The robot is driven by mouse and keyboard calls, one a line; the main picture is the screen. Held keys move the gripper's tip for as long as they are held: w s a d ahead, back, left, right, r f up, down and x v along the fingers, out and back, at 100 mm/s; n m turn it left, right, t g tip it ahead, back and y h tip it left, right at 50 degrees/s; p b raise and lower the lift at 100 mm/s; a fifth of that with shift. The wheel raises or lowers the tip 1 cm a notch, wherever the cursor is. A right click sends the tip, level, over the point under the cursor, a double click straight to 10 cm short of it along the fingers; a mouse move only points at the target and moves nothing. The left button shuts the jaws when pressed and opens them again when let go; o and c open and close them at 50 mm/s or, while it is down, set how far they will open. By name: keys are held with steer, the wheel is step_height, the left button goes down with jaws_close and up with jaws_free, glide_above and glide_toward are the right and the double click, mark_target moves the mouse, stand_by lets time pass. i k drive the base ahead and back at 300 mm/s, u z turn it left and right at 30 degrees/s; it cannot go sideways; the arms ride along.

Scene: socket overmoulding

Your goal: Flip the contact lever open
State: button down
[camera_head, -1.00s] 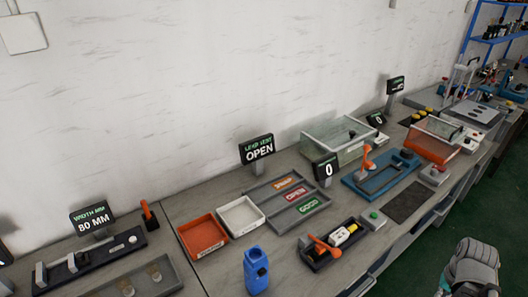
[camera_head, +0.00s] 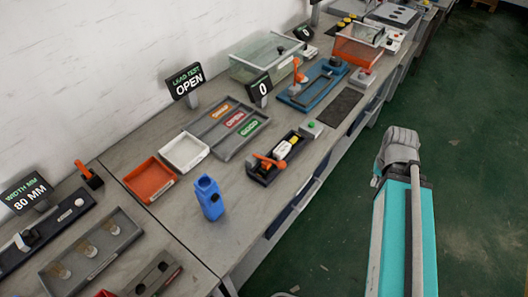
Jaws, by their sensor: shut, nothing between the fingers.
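A black tray fixture (camera_head: 262,178) sits near the front edge of the bench. It carries an orange lever (camera_head: 268,162) at its left end and a yellow and white part (camera_head: 286,147) beside it. The lever looks low and tilted over the fixture; its exact position is too small to tell. A second orange lever (camera_head: 298,75) stands upright on a blue fixture (camera_head: 322,86) further along. A sign (camera_head: 187,81) behind reads "LEAD TEST OPEN". My gripper's fingers do not show; only my teal and grey arm shows at the right, over the floor.
A blue holder (camera_head: 209,198) stands left of the black fixture. An orange tray (camera_head: 149,179), a white tray (camera_head: 184,152) and a grey sorting tray (camera_head: 247,136) lie behind. A small green-button box (camera_head: 312,129) is to the right.

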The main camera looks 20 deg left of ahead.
mark_target(266, 164)
steer(key=z, duration=0.4)
steer(key=k, duration=0.95)
steer(key=u, duration=0.4)
